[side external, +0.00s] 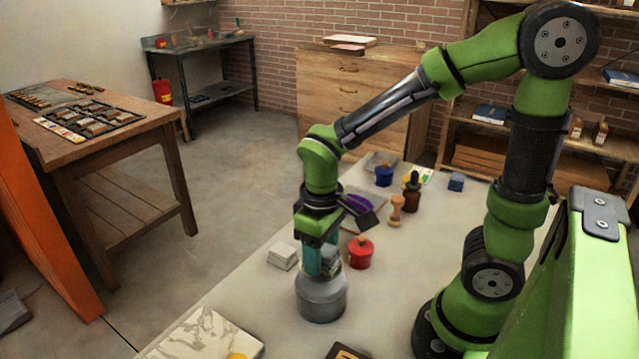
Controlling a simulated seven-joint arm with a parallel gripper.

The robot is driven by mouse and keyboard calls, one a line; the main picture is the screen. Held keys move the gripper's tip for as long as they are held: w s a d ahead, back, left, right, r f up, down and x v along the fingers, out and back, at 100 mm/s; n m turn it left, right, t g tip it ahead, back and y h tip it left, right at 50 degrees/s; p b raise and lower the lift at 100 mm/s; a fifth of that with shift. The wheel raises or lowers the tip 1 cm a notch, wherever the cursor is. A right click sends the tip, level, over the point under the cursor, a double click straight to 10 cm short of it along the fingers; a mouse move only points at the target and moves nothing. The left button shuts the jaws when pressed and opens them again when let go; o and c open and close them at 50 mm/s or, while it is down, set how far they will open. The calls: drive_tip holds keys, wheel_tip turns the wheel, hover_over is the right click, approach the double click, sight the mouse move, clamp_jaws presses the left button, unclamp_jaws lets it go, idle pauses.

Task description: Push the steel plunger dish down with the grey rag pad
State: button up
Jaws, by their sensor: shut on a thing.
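The steel plunger dish (321,302) is a round grey metal body standing upright on the pale table, in the middle of the side external view. My gripper (321,268) points straight down directly over it. Its teal fingers are shut on the grey rag pad (330,259), which shows only partly between and beside them. The pad is at the top of the dish; I cannot tell whether it touches. The fingers and pad hide part of the dish's top.
A red pot (360,254) stands close to the right of the dish. A white stack of tiles (283,256) lies to the left. A wooden stamp (396,212), a brown bottle (412,192) and a blue pot (384,176) stand behind. A marble slab (200,337) lies in front left.

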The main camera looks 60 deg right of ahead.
drive_tip(key=shift+f, duration=0.55)
idle(1.4)
drive_tip(key=shift+r, duration=3.55)
